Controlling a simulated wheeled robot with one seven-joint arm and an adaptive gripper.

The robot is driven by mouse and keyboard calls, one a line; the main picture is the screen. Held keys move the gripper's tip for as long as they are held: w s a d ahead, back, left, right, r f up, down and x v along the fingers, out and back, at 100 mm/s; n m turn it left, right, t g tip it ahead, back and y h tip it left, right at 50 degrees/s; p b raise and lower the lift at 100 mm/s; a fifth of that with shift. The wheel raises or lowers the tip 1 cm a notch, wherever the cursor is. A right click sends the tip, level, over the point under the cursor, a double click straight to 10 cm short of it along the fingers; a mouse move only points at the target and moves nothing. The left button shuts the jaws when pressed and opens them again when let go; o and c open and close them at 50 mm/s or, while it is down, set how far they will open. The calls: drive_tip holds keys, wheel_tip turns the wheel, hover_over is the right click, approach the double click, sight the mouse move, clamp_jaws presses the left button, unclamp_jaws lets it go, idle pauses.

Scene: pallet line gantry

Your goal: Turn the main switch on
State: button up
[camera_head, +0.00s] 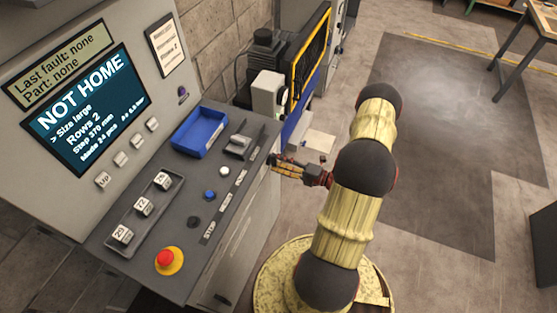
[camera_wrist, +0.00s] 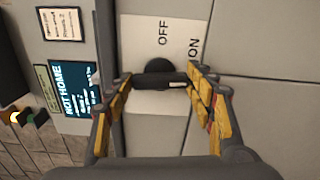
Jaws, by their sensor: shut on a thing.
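The main switch (camera_wrist: 160,68) is a black round knob with a bar handle on a pale plate (camera_wrist: 140,32) marked OFF and ON. A small white mark shows on the bar. In the wrist view, OFF stands above the knob and ON to its upper right. My gripper (camera_wrist: 159,78) has one yellow-padded finger at each end of the bar and is shut on it. In the head view my gripper (camera_head: 272,166) is at the right side of the console, and the switch is hidden.
The console (camera_head: 150,215) holds a blue tray (camera_head: 200,132), a red emergency button (camera_head: 166,257), and several small buttons and marked blocks. Its screen (camera_head: 85,108) reads NOT HOME. A machine with a yellow-edged guard (camera_head: 310,60) stands behind.

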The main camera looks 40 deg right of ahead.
drive_tip(key=shift+m, duration=0.6)
drive_tip(key=shift+p, duration=0.3)
drive_tip(key=o, duration=1.2)
drive_tip(key=shift+c, duration=0.2)
drive_tip(key=shift+d, duration=0.1)
drive_tip(key=v, duration=1.2)
